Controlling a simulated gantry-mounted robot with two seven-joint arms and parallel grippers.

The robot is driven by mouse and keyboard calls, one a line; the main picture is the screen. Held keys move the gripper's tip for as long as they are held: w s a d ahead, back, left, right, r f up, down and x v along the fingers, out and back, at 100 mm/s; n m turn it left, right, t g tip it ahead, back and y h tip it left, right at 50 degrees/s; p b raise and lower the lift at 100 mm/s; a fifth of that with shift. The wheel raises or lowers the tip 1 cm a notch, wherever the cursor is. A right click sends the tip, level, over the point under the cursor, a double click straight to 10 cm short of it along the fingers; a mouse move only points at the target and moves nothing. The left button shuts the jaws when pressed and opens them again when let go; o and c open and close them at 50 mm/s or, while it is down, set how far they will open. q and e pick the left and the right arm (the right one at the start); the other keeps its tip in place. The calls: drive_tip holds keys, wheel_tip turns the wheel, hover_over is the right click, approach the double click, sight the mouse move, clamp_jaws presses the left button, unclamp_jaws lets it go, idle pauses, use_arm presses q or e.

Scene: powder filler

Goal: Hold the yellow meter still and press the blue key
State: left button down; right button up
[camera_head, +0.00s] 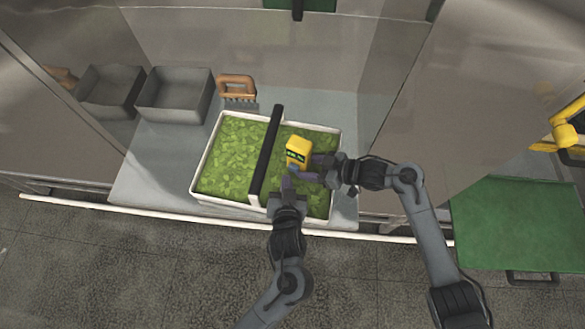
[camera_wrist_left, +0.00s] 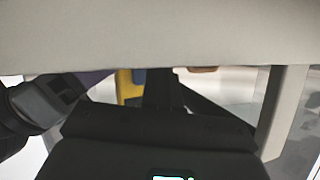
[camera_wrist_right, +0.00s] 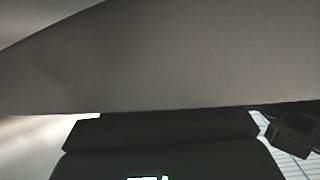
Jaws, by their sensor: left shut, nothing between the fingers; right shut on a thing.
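The yellow meter (camera_head: 298,147), with a small dark display, stands upright over the right part of the leaf-filled tray. A blue patch, likely the blue key, shows low on its front (camera_head: 293,168); a blue part beside yellow also shows in the left wrist view (camera_wrist_left: 138,75). My right gripper (camera_head: 312,171) comes in from the right and is shut on the yellow meter near its lower end. My left gripper (camera_head: 289,180) is shut and empty, its tips just below the blue patch. I cannot tell if they touch it. The right wrist view shows no meter.
The white tray (camera_head: 201,156) holds green leaves, with a black bar (camera_head: 266,155) across it. Behind it are grey bins (camera_head: 173,98) and an orange-handled brush (camera_head: 237,88). Metal walls flank the workspace. A green surface (camera_head: 520,225) is at right.

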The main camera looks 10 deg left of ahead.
use_arm(q)
drive_tip(key=shift+s+a, duration=0.3)
drive_tip(key=shift+s, duration=0.45)
drive_tip(key=shift+s+a, duration=0.35)
drive_tip(key=shift+s, duration=0.45)
drive_tip(key=shift+s+a, duration=0.3)
drive_tip(key=shift+s, duration=0.45)
use_arm(e)
drive_tip(key=o, duration=0.9)
